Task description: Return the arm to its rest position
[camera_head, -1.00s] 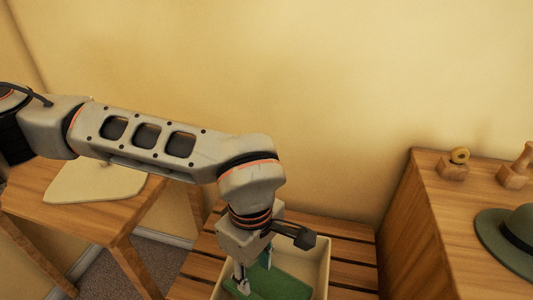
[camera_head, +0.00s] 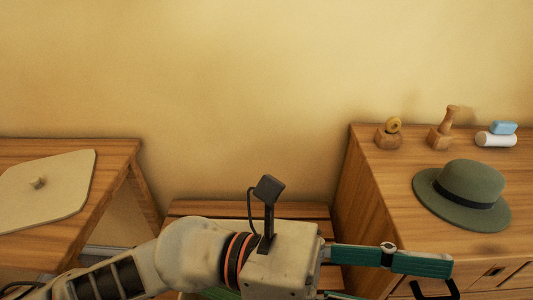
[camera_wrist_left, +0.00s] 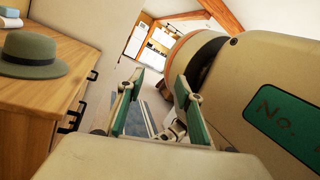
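My left arm comes in from the lower left in the head view. Its gripper (camera_head: 400,282) points right, low in front of the wooden dresser, with the upper green finger in full view and the lower one cut by the frame's edge. In the left wrist view the gripper (camera_wrist_left: 158,80) has its two green-padded fingers wide apart, with nothing held between them. My right gripper is in neither view.
A wooden dresser (camera_head: 370,215) stands at the right, bearing a green hat (camera_head: 474,180) and small wooden items. A slatted bench (camera_head: 300,210) lies behind the arm. A table (camera_head: 118,152) with a cream board (camera_head: 60,190) stands at the left.

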